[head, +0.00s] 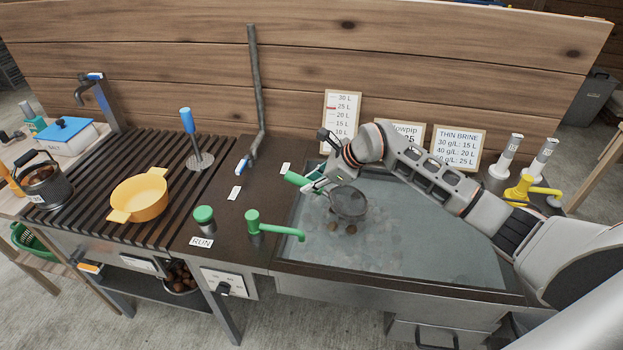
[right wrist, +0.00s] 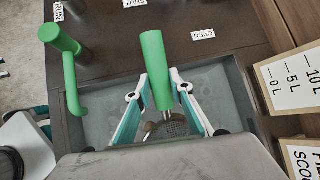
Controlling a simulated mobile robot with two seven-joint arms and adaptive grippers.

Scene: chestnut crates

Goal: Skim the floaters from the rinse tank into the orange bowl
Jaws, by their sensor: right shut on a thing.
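The rinse tank (head: 420,255) is full of clear water, with a blurred layer of pale and brown pieces low in it. A few brown floaters (head: 350,229) sit beside and just below the skimmer's mesh bowl (head: 348,203). My right gripper (head: 318,184) is shut on the skimmer's green handle (right wrist: 155,65), over the tank's left back part. The mesh shows beyond the fingers in the right wrist view (right wrist: 175,128); whether it touches water is unclear. The orange bowl (head: 140,197) stands on the slatted drainboard at left and looks empty. My left gripper is out of view.
A green spout (head: 275,229) reaches over the tank's left edge, near a green RUN button (head: 204,216). Signs (head: 459,148) line the back; a yellow tap (head: 530,188) stands at right.

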